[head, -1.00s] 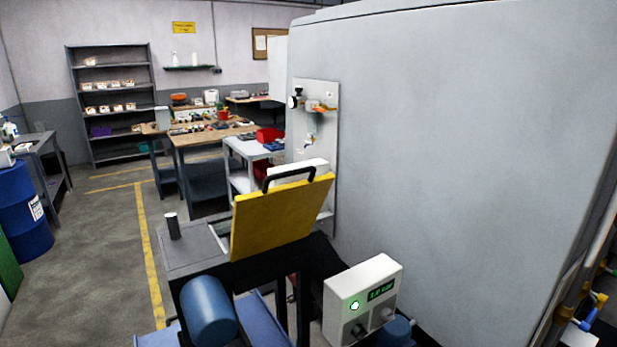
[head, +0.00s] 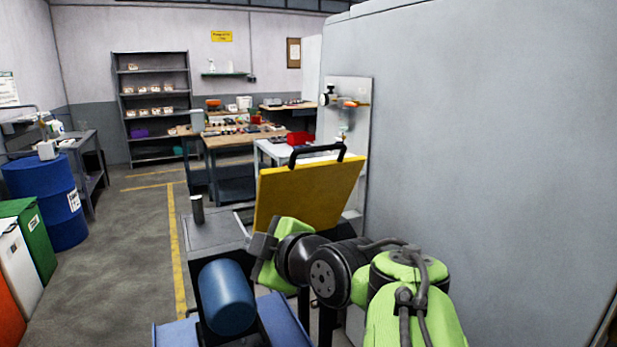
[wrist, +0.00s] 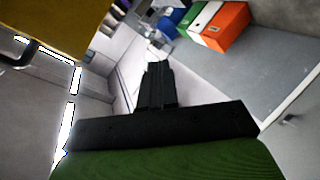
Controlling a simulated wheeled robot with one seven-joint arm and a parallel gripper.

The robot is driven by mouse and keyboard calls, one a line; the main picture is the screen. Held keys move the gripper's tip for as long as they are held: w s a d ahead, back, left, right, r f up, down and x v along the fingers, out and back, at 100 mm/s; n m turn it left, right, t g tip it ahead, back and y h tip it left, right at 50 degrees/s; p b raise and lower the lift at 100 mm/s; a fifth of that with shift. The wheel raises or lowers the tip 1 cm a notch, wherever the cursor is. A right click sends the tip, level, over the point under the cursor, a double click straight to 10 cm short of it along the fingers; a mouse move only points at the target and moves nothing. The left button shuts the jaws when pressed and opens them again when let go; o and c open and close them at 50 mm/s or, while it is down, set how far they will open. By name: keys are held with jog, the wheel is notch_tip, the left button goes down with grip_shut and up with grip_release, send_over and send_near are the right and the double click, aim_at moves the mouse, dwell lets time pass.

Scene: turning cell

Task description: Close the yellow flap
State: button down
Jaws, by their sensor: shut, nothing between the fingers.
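The yellow flap (head: 312,193) stands raised and tilted on the grey machine top in the head view, with a black handle (head: 317,154) along its upper edge. In the wrist view part of the flap (wrist: 62,22) fills the upper left corner, with the handle (wrist: 35,52) just below it. My gripper (head: 262,252) is in front of the flap's lower left part in the head view; I cannot tell whether it touches. In the wrist view my gripper (wrist: 157,85) has its fingers together with nothing between them. My arm hides the flap's lower right edge.
A small dark cylinder (head: 197,209) stands upright on the machine top (head: 205,235), left of the flap. A blue cylinder (head: 227,297) sits at the machine's front. A large grey cabinet (head: 480,150) closes off the right. Open floor lies to the left.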

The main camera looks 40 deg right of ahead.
jog(key=s+d+r+n+t+h+b, duration=0.2)
jog(key=s+d+n+t+h+b, duration=0.15)
jog(key=d, duration=0.85)
jog(key=n+t+h, duration=0.1)
jog(key=t+h, duration=0.1)
jog(key=t, duration=0.1)
send_near(331, 149)
jog(key=shift+g, duration=0.25)
jog(key=p+x, duration=0.3)
jog(key=p, duration=0.2)
jog(key=p+x, duration=0.3)
jog(key=p, duration=0.1)
jog(key=shift+w+r+p, duration=0.1)
jog(key=shift+r+p, duration=0.2)
jog(key=shift+p, duration=0.1)
jog(key=shift+w+d, duration=0.1)
jog(key=shift+w, duration=0.15)
jog(key=shift+w, duration=0.1)
